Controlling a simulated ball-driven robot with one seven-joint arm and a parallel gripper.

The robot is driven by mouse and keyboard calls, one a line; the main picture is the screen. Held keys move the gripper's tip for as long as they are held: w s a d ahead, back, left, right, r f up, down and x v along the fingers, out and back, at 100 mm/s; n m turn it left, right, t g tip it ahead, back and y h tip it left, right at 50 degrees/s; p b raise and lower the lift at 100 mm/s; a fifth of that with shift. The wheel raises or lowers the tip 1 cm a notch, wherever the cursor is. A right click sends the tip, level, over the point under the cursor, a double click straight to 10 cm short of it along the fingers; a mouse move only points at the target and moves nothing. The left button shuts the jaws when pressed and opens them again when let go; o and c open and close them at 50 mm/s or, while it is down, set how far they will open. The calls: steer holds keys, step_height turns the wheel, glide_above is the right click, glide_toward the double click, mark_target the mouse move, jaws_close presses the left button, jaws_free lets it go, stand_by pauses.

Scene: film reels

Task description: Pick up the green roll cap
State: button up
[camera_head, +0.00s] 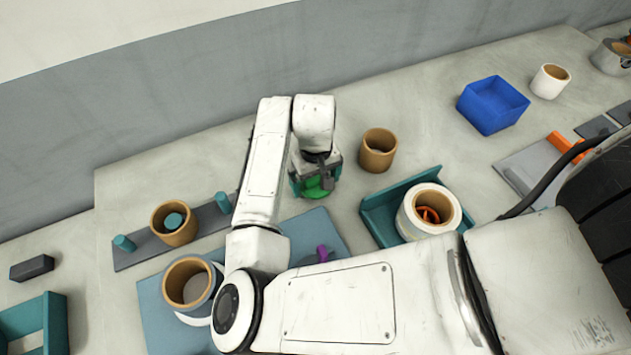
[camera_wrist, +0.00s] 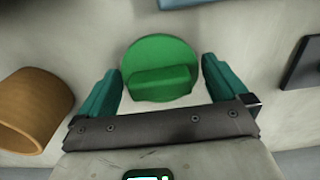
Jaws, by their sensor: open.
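The green roll cap (camera_wrist: 160,62) is a round disc with a raised bar-shaped grip across it. In the wrist view it lies on the light tabletop, centred between the two teal fingers of my gripper (camera_wrist: 162,88). The fingers are open, one on each side of the cap, with a visible gap to it on both sides. In the head view my gripper (camera_head: 316,183) points down over the green cap (camera_head: 318,187), which is partly hidden by the gripper and wrist.
A brown roll (camera_head: 378,150) stands close right of my gripper; it also shows in the wrist view (camera_wrist: 32,108). A dark rail (camera_head: 140,256) with teal pegs and a brown roll (camera_head: 173,222) lies left. A teal tray (camera_head: 376,217) holds a white roll. A blue box (camera_head: 493,105) stands back right.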

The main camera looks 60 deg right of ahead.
steer(key=shift+c, duration=0.5)
steer(key=c, duration=0.7)
steer(key=shift+r, duration=0.1)
